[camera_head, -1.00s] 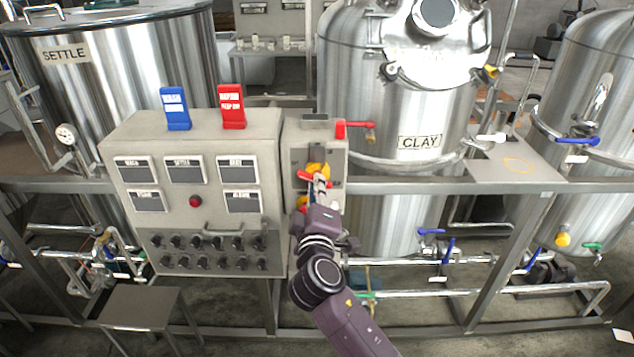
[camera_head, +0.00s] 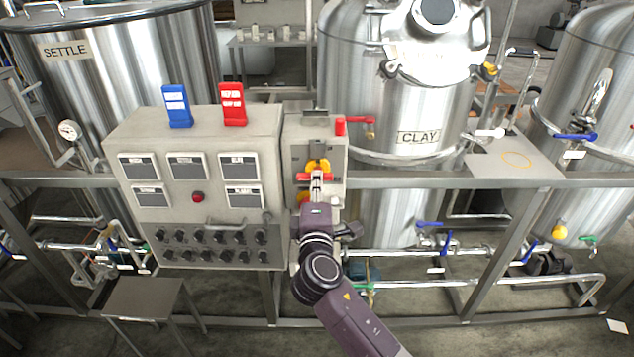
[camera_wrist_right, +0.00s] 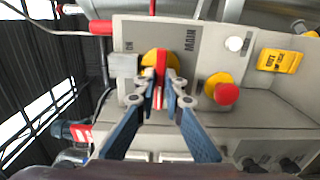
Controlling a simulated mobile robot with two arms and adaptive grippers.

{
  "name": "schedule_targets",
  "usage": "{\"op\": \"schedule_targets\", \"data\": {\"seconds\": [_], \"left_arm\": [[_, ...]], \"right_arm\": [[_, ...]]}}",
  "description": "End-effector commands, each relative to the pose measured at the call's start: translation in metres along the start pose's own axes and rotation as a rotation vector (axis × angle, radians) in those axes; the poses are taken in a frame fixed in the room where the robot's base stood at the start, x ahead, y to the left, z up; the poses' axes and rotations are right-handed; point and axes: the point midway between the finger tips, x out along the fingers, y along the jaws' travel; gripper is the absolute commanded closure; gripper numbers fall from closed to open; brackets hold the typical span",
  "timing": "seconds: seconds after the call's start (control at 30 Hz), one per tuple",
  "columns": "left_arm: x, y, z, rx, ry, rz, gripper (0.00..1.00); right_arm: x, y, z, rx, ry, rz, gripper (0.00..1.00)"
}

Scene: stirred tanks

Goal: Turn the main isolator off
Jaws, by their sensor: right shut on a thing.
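The main isolator is a yellow disc (camera_wrist_right: 151,60) with a red bar handle (camera_wrist_right: 161,68) on a grey box marked MAIN, right of the control panel. In the head view the red handle (camera_head: 315,177) lies level across the disc (camera_head: 318,164). My right gripper (camera_wrist_right: 168,92) is shut on the handle, with a finger on either side of it. In the head view my right gripper (camera_head: 316,186) reaches up from below and hides part of the handle and the box. My left gripper is not in view.
A red push button (camera_wrist_right: 228,94) on a yellow base sits close beside the isolator, with a yellow tag (camera_wrist_right: 279,60) further right. The control panel (camera_head: 198,225) with several knobs stands left of the box. A steel rail (camera_head: 450,180) runs across in front of the tanks.

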Motion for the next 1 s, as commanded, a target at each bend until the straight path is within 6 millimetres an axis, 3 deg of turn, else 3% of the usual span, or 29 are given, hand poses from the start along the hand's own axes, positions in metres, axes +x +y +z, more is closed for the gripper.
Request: {"op": "schedule_targets", "data": {"seconds": [0.27, 0.3, 0.43, 0.77, 1.0], "left_arm": [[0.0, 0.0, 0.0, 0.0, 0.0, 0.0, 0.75], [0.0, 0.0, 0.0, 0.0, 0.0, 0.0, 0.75], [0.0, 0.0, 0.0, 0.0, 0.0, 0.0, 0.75], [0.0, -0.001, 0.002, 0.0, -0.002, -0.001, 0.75], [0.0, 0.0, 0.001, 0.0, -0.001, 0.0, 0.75]], "right_arm": [[0.0, -0.001, -0.001, -0.004, 0.002, 0.0, 1.0], [0.0, -0.001, -0.001, -0.004, 0.002, 0.0, 0.86], [0.0, -0.001, -0.001, -0.003, 0.001, 0.0, 0.73], [-0.003, -0.001, 0.0, -0.001, 0.0, -0.001, 0.73], [-0.038, -0.002, -0.001, 0.0, 0.002, -0.003, 0.73]]}}
